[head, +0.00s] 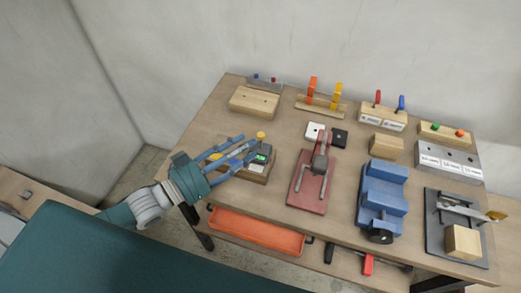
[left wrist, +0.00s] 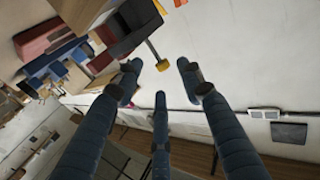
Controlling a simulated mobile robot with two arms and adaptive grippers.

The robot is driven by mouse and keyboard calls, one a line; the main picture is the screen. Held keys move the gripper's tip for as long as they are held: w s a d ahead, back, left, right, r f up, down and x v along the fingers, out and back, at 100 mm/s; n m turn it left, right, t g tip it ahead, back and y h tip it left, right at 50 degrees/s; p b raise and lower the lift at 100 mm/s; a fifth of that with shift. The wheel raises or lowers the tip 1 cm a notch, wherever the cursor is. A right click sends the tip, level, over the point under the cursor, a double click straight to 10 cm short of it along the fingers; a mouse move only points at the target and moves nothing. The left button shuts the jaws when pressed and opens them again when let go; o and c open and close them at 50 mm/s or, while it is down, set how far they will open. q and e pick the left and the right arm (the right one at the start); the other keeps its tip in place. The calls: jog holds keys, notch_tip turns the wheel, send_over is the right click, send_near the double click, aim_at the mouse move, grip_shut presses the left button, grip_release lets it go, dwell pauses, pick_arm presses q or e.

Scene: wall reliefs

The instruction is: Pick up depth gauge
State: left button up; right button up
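The depth gauge (head: 262,152) has a dark body with a small green display and lies on a wooden block (head: 257,172) at the table's left edge. A thin rod runs left from it to a yellow end. In the left wrist view its dark body (left wrist: 134,24) is at the top, with the rod and yellow end pointing down between the fingers. My left gripper (head: 243,152) has its blue fingers spread around the rod, beside the body. In the left wrist view the gripper (left wrist: 159,80) is open, with gaps between its fingers and the yellow end. My right gripper is not in view.
A red plate with a grey clamp (head: 308,190) stands right of the gauge. A blue stepped fixture (head: 381,195) and a dark plate with a wooden block (head: 462,242) are farther right. Wooden holders line the back. An orange tray (head: 256,231) sits below the table's front edge.

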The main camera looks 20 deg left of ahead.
aim_at(261, 134)
pick_arm(q)
jog(key=shift+w+d, duration=0.25)
jog(key=shift+w, duration=0.15)
jog(key=p+x, duration=0.2)
jog(key=x, duration=0.3)
jog(key=shift+a+r, duration=0.1)
jog(key=shift+a, duration=0.05)
jog(key=shift+w+d, duration=0.2)
jog(key=shift+w, duration=0.15)
jog(key=shift+s, duration=0.1)
jog(key=shift+c, duration=0.3)
jog(key=c, duration=0.8)
grip_shut()
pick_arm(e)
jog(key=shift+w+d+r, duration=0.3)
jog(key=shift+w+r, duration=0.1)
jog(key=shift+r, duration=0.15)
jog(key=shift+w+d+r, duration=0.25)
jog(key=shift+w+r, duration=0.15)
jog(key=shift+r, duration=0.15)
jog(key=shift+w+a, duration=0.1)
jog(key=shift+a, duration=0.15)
